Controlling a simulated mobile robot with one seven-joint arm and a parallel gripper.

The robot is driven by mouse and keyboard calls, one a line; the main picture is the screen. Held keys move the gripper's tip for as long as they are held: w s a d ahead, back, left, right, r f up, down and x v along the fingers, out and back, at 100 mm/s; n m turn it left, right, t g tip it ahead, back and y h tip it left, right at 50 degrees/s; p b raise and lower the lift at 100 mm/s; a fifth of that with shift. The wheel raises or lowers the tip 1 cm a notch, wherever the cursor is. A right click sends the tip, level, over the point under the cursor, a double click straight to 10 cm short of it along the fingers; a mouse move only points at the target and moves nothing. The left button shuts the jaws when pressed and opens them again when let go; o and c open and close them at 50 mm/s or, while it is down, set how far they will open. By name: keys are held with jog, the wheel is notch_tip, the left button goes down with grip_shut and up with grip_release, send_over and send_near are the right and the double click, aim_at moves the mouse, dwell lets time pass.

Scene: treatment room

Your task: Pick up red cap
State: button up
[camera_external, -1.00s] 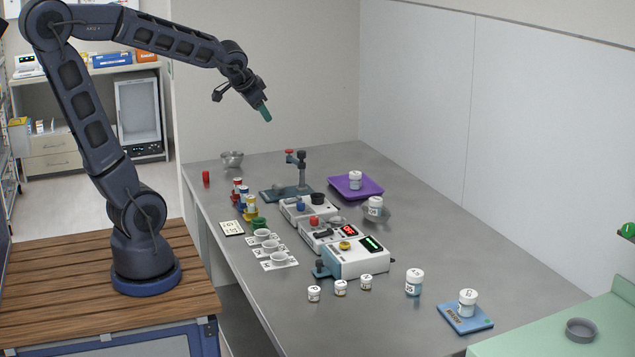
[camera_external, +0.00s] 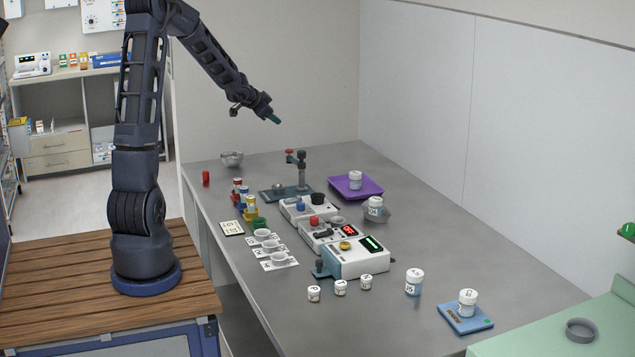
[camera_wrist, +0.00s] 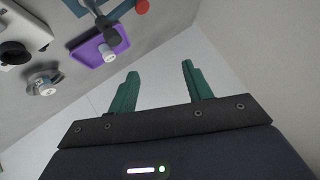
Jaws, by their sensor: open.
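A small red cap-like piece (camera_external: 206,177) stands alone at the table's far left edge. A red-topped vial (camera_external: 237,184) stands to its right, in a row with other vials. My gripper (camera_external: 273,118) hangs in the air above the far part of the table, up and to the right of the red piece and apart from everything. In the wrist view my gripper (camera_wrist: 160,72) has its two green fingers spread with nothing between them. The wrist view shows a red round knob (camera_wrist: 142,6) at the top; the lone red piece is not seen there.
A post stand (camera_external: 301,172) with a red knob rises below my gripper. A metal bowl (camera_external: 232,159) sits near the red piece. A purple tray (camera_external: 371,190) with a jar, several instruments, cups and jars fill the middle.

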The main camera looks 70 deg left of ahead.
jog(key=s+a+f+t+h, duration=0.1)
jog(key=s+a+f+t, duration=0.15)
jog(key=a+f, duration=0.7)
jog(key=t+h, duration=0.3)
jog(key=t, duration=0.1)
send_over(210, 180)
jog(key=v, duration=0.2)
jog(key=shift+g, duration=0.25)
jog(key=f, duration=1.3)
jog(key=shift+w+d+f, duration=0.1)
jog(key=shift+w+d, duration=0.1)
jog(key=shift+d, duration=0.05)
jog(key=s+f+t+h, duration=0.15)
jog(key=s+f, duration=0.25)
jog(key=s, duration=0.5)
jog(key=shift+t, duration=0.35)
jog(key=shift+w+a+f, duration=0.1)
jog(key=shift+w+f, duration=0.1)
jog(key=shift+w, duration=1.6)
jog(key=shift+w+a+f, duration=0.1)
jog(key=shift+w+f, duration=0.05)
jog(key=shift+w, duration=1.65)
jog(key=shift+w+a+f, duration=0.1)
jog(key=shift+w+f, duration=0.1)
jog(key=shift+w, duration=1.6)
jog(key=c, duration=1)
